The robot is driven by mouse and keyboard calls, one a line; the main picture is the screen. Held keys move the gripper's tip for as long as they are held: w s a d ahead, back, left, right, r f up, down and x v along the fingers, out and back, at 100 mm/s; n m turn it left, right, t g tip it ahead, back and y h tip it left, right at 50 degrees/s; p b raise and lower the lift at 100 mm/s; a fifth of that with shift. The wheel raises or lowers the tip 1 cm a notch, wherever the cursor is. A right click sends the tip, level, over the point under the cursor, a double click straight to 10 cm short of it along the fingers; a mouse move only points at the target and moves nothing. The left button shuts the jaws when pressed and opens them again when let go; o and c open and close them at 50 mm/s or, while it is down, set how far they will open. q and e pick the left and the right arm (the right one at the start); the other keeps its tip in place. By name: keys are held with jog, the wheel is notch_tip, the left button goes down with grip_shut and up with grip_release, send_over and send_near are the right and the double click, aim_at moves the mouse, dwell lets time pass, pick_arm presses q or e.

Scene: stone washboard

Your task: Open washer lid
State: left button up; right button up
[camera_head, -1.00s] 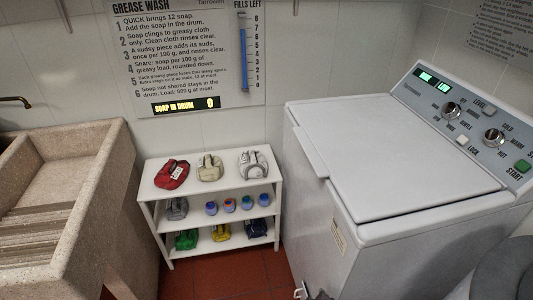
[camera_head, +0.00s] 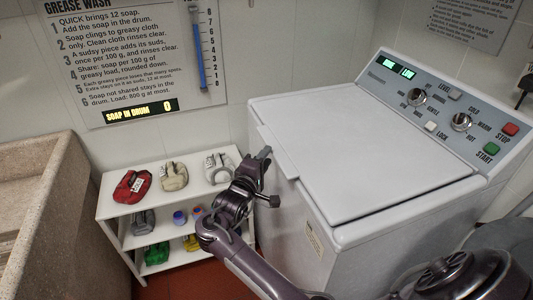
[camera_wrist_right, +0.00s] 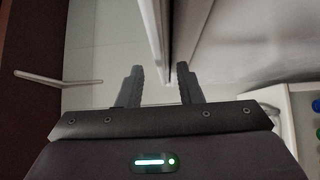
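The white washer (camera_head: 315,225) stands at the right with its flat lid (camera_head: 365,150) closed. A raised lip (camera_head: 275,150) runs along the lid's left edge. My right gripper (camera_head: 267,176) is beside the washer's left side, close to this lip. In the right wrist view, its two fingers (camera_wrist_right: 158,84) are apart, with a pale washer edge (camera_wrist_right: 160,40) running between or just beyond them. I cannot tell whether a finger touches the lip. My left gripper is not in view.
A white shelf (camera_head: 120,208) with several pouches and small containers stands left of the washer, behind my right arm. A stone washboard sink (camera_head: 50,220) is at far left. The washer's control panel (camera_head: 440,105) has knobs and buttons. A soap sign (camera_head: 130,60) hangs on the wall.

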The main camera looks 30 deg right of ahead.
jog(key=shift+x, duration=1.35)
grip_shut()
